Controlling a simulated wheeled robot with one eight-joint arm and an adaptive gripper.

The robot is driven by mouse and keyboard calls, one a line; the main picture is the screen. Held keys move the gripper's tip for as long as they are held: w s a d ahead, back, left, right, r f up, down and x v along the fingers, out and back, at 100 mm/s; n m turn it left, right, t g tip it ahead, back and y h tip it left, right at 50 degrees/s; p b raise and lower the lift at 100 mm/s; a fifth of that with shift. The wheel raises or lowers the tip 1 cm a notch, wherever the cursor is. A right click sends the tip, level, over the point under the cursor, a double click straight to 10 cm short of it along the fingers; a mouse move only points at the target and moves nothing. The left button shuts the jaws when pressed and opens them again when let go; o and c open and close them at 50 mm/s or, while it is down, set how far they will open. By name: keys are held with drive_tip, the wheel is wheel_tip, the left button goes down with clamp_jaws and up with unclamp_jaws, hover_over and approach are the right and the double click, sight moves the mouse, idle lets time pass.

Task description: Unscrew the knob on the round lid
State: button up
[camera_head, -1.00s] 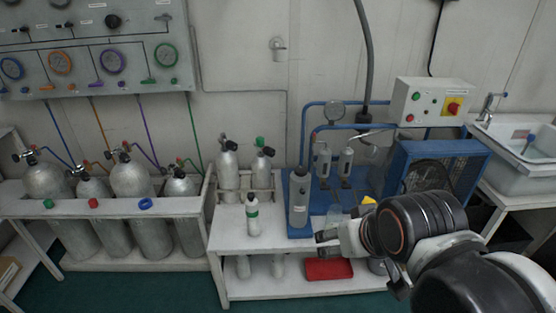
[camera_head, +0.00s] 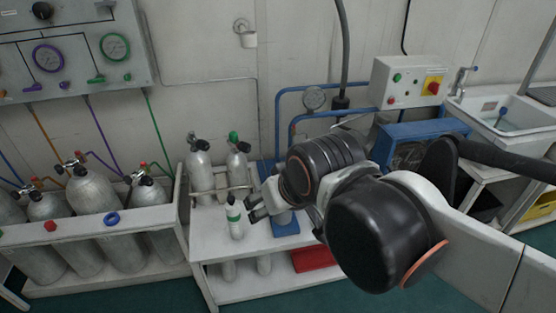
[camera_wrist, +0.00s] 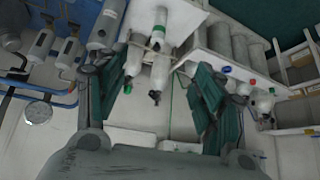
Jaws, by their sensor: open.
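My gripper (camera_head: 256,206) is open and empty in the head view, just right of a small white bottle with a green band (camera_head: 234,220). In the wrist view its two green-padded fingers (camera_wrist: 150,97) stand wide apart. A grey canister (camera_wrist: 107,22) shows beyond the left finger there. My arm hides it in the head view. I cannot make out a round lid with a knob for certain in either view. Two grey cylinders stand behind the bottle, one with a black valve knob (camera_head: 198,143), one with a green knob (camera_head: 234,137).
The white bench (camera_head: 215,250) has a bare front strip. A blue pipe frame with a gauge (camera_head: 314,98) and a control box (camera_head: 408,82) stand behind my arm. A rack of several cylinders (camera_head: 95,190) is at left, a sink (camera_head: 505,118) at right.

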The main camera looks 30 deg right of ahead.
drive_tip(key=w+d+r+m+g+p, duration=0.2)
drive_tip(key=w+d+r+m+p, duration=0.15)
drive_tip(key=w, duration=0.45)
drive_tip(key=w+d+r+m+g+p, duration=0.1)
drive_tip(key=w+d+r+m+p, duration=0.15)
drive_tip(key=w+m, duration=0.4)
drive_tip(key=w+d+f+m+g+p, duration=0.2)
drive_tip(key=w+d+f+m+p, duration=0.15)
drive_tip(key=w+d, duration=0.55)
drive_tip(key=w+d+f+m+g+p, duration=0.1)
drive_tip(key=w+d+f+m+g, duration=0.1)
drive_tip(key=w+d+f+m, duration=0.4)
drive_tip(key=shift+n, duration=0.55)
drive_tip(key=f+b, duration=0.1)
drive_tip(key=f, duration=0.4)
drive_tip(key=a+f+b, duration=0.1)
drive_tip(key=f, duration=0.3)
drive_tip(key=f+b, duration=0.1)
drive_tip(key=f, duration=0.4)
drive_tip(key=shift+w+a+f+b, duration=0.35)
drive_tip(key=shift+b, duration=0.05)
drive_tip(key=c, duration=1)
